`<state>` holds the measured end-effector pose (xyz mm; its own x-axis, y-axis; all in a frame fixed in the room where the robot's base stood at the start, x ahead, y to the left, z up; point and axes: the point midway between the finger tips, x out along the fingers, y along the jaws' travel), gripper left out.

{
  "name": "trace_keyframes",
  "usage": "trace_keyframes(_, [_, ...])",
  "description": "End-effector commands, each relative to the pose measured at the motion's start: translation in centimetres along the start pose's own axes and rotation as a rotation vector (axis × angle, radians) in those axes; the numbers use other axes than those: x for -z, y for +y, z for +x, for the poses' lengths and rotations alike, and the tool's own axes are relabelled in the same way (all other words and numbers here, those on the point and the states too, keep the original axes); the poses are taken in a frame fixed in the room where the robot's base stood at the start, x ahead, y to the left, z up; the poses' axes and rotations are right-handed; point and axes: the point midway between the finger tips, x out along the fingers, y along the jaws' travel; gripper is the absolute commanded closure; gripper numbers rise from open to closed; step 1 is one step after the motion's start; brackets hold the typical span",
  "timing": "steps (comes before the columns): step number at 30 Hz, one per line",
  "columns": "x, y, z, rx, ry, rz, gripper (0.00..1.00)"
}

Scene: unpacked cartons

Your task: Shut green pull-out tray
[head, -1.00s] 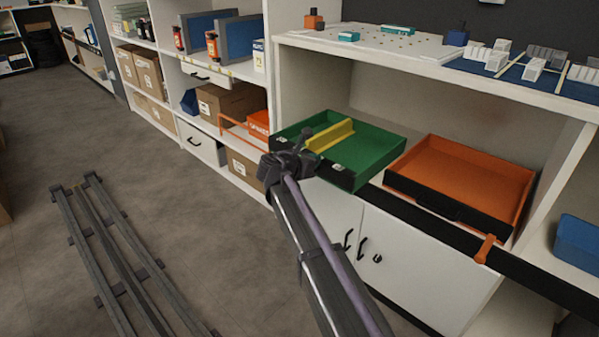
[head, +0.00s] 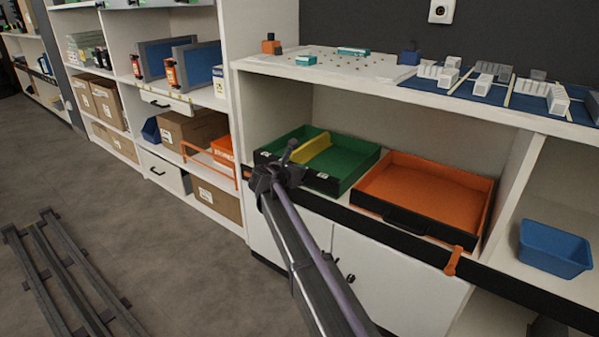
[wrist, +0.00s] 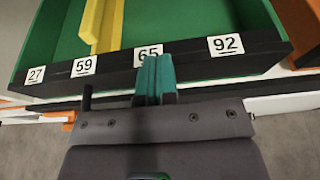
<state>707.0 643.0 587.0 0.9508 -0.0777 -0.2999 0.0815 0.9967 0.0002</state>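The green tray (head: 356,176) sits on the open shelf, with a yellow divider (head: 311,149) inside it. Its front is close to the shelf's front edge. The wrist view shows its black front (wrist: 190,57) with number labels 27, 59, 65 and 92. My gripper (wrist: 153,78) has its teal fingertips together, with nothing visible between them. They are at the front panel, overlapping the bottom of the 65 label; contact looks likely but is not certain. In the head view my gripper (head: 283,165) is in front of the tray's left half and hides part of it.
An orange tray (head: 425,195) with a black front is right of the green one. A blue bin (head: 555,250) stands farther right. An orange handle (head: 453,261) hangs at the shelf edge. Shelves with cartons (head: 190,128) are at left. Floor rails (head: 65,275) lie at lower left.

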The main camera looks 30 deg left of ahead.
Motion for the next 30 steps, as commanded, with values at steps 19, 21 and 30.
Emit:
trace_keyframes(19, [0.7, -0.6, -12.5, 0.009, 0.0, 0.003, 1.0])
trace_keyframes(21, [0.8, -0.6, -13.0, 0.01, 0.0, 0.003, 1.0])
trace_keyframes(30, [1.0, -0.6, -13.2, 0.01, 0.0, 0.024, 1.0])
